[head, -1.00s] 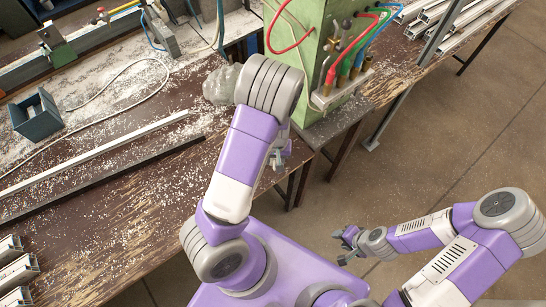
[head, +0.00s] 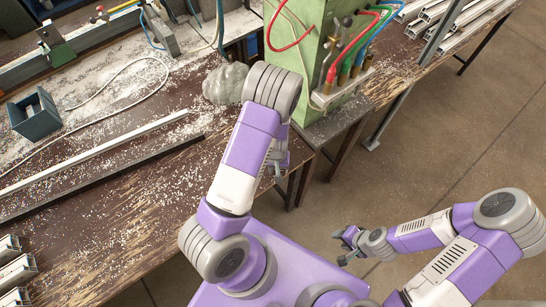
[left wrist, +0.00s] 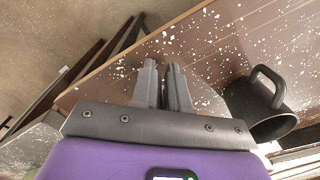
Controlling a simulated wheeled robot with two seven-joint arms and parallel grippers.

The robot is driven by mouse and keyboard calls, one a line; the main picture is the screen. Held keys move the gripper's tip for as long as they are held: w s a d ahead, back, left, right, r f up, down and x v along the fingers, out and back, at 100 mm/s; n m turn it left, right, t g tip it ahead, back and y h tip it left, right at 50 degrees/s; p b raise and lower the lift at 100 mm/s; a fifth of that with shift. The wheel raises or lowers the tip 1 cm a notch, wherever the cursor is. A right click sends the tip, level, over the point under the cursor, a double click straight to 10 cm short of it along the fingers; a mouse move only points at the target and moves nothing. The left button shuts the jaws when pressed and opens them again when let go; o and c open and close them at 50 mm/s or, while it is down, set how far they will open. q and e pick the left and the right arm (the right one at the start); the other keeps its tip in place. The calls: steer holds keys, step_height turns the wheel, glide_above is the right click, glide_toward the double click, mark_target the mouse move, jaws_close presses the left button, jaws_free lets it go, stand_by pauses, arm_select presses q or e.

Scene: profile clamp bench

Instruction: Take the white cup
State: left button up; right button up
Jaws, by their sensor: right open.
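I see no white cup in either view. A dark grey cup (left wrist: 262,105) with a handle lies in the right part of the left wrist view, apart from the fingers. In the head view I cannot make it out; my left arm covers part of the bench. My left gripper (head: 277,163) is partly hidden under its own wrist, by the bench edge. In the left wrist view its fingers (left wrist: 162,85) stand close together with a narrow gap, and nothing shows between them. My right gripper (head: 344,244) is open and empty over the floor.
The brown bench (head: 120,225) is strewn with white chips and carries long profiles (head: 95,155). A grey lump (head: 225,84) lies beside my left wrist. A green machine box (head: 310,60) with hoses stands behind it. A blue-grey bin (head: 36,116) is far left.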

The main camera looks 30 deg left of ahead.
arm_select(q)
jaws_close()
